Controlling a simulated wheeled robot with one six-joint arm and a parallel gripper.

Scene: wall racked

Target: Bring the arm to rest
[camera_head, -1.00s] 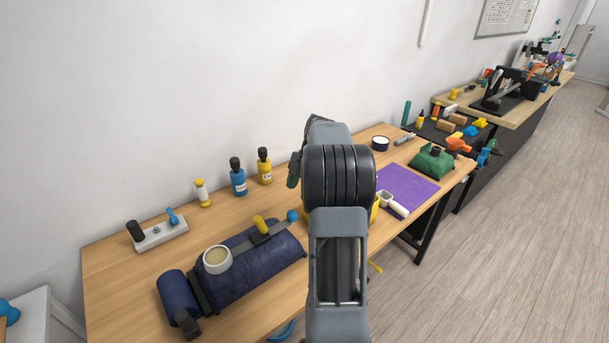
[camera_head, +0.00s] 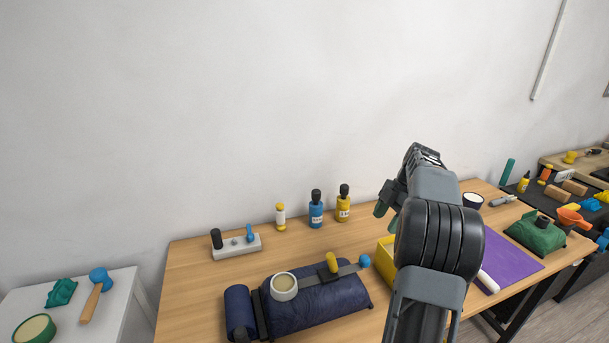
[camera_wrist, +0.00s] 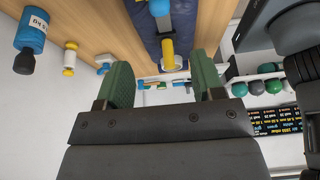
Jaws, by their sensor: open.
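My arm stands in the right half of the head view, over the wooden workbench (camera_head: 190,280). In that view my gripper is mostly hidden behind the arm links, with only a green finger pad showing at their left. In the wrist view my gripper (camera_wrist: 162,85) is open, its two green pads wide apart. Nothing is held between them. A yellow-ended tool with a blue ball (camera_wrist: 160,8) shows beyond the gap, apart from the pads.
A navy roll (camera_head: 318,305) with a cup (camera_head: 284,287) lies at the bench front. A blue bottle (camera_head: 316,212) and yellow bottle (camera_head: 343,208) stand near the wall. A yellow bin (camera_head: 385,262) and purple mat (camera_head: 510,262) flank my arm. A white side table (camera_head: 115,310) is left.

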